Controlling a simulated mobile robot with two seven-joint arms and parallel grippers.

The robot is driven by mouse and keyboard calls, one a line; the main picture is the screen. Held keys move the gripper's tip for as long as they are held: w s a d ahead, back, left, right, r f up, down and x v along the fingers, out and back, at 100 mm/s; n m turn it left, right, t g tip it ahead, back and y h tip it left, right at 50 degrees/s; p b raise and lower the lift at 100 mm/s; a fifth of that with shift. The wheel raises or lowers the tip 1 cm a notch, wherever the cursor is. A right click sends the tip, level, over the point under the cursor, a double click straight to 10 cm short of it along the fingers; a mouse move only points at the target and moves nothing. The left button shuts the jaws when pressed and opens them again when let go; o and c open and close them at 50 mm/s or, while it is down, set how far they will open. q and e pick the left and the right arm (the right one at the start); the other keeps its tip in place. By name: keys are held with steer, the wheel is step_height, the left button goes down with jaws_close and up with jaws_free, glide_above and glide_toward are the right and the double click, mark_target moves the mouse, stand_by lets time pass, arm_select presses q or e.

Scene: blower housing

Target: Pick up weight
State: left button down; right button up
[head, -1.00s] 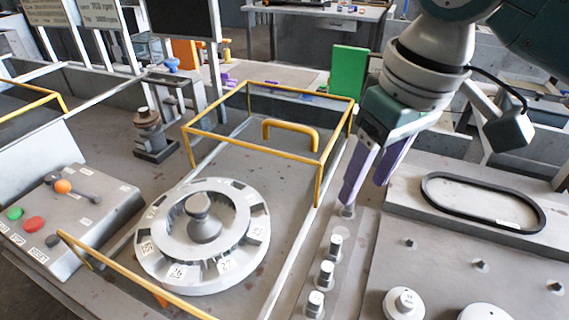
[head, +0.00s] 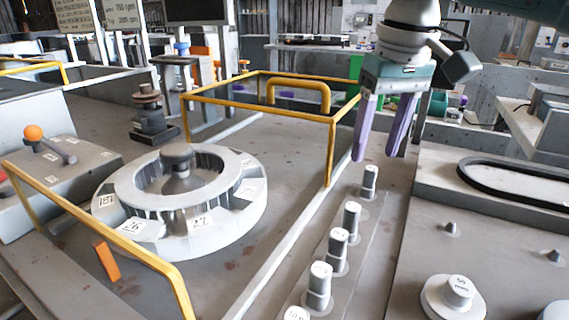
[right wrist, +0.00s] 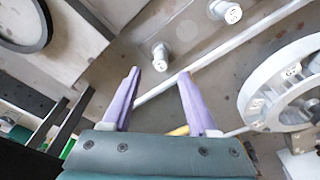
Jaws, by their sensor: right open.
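Several small grey cylindrical weights with white labelled tops stand upright in a row on a grey strip. The farthest weight (head: 370,181) is just below my right gripper (head: 376,156), and others stand nearer, such as this weight (head: 351,218) and this weight (head: 319,285). My right gripper is open, with its two purple fingers apart and nothing between them. In the right wrist view, one weight (right wrist: 161,57) shows just beyond the gap between the fingertips (right wrist: 159,73), and another weight (right wrist: 226,11) is farther off. My left gripper is not in view.
A slotted grey ring (head: 190,235) with numbered labels lies left of the row. A yellow-framed guard (head: 333,150) stands close to the gripper's left. Larger round weights (head: 455,296) sit at right front, and a black belt loop (head: 520,190) lies at right.

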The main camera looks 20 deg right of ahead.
mark_target(372, 168)
step_height(372, 168, down, 5)
steer(key=shift+w+r+b, duration=0.1)
steer(key=shift+w+b, duration=0.05)
steer(key=shift+b, duration=0.25)
jaws_close()
stand_by(0.4)
